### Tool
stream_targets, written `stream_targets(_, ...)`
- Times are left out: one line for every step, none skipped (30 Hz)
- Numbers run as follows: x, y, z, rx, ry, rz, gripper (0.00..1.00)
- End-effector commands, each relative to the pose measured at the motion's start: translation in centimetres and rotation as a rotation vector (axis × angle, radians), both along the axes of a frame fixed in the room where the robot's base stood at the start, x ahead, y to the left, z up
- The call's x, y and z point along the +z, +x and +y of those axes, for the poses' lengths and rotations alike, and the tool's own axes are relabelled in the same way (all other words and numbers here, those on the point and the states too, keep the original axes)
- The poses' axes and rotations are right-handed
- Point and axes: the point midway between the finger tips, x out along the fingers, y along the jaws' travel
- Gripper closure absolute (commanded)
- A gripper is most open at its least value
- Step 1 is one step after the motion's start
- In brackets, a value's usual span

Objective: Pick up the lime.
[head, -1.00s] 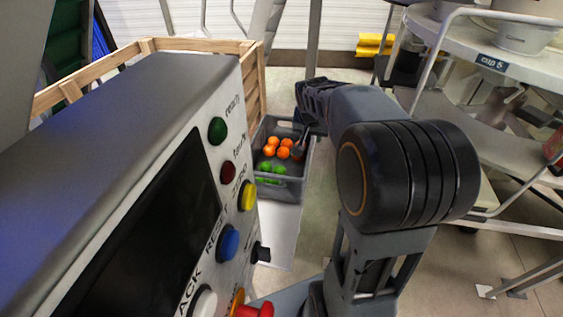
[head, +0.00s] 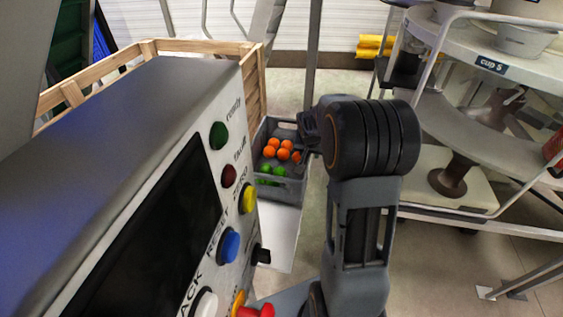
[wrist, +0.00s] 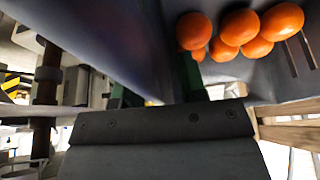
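Several green limes (head: 278,171) lie at the near end of a grey crate (head: 291,191), low in the middle of the head view. Some show through a slot in its near wall. No lime shows clearly in the wrist view. My gripper is mostly hidden behind my arm in the head view, by the crate's right side. In the wrist view my gripper (wrist: 156,88) shows two dark green fingers set apart, with a grey surface, seemingly the crate wall, between them. I see no fruit between them.
Several oranges (head: 284,149) lie behind the limes; they also fill the upper right of the wrist view (wrist: 240,27). A button panel (head: 160,190) stands close on the left, a wooden crate (head: 150,46) behind it. A shelved cart (head: 470,150) stands right.

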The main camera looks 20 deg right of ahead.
Motion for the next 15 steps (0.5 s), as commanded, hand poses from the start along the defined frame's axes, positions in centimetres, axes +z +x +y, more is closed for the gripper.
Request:
stream_targets(-0.11,0.05,-0.05,0.000,0.000,0.000,0.62)
stream_targets(-0.15,0.07,-0.05,0.000,-0.001,-0.001,0.62)
stream_targets(-0.15,0.08,-0.05,-0.001,0.000,-0.001,0.62)
stream_targets(-0.15,0.08,-0.05,-0.001,0.000,-0.001,0.62)
stream_targets(-0.15,0.08,-0.05,-0.001,0.000,-0.001,0.62)
stream_targets(-0.15,0.08,-0.05,-0.001,0.000,-0.001,0.62)
stream_targets(-0.14,0.07,-0.05,-0.001,0.000,-0.001,0.62)
stream_targets(-0.14,0.07,-0.05,-0.001,0.000,-0.001,0.63)
stream_targets(-0.14,0.07,-0.04,-0.001,0.000,-0.001,0.67)
stream_targets(-0.13,0.07,-0.05,-0.001,0.000,-0.001,0.69)
stream_targets(-0.13,0.06,-0.04,-0.001,0.000,-0.001,0.72)
stream_targets(-0.13,0.06,-0.04,-0.001,0.000,-0.001,0.76)
stream_targets(-0.13,0.06,-0.04,-0.001,0.000,-0.001,0.79)
stream_targets(-0.13,0.06,-0.04,-0.001,0.000,-0.001,0.82)
stream_targets(-0.12,0.06,-0.04,-0.001,0.000,-0.001,0.86)
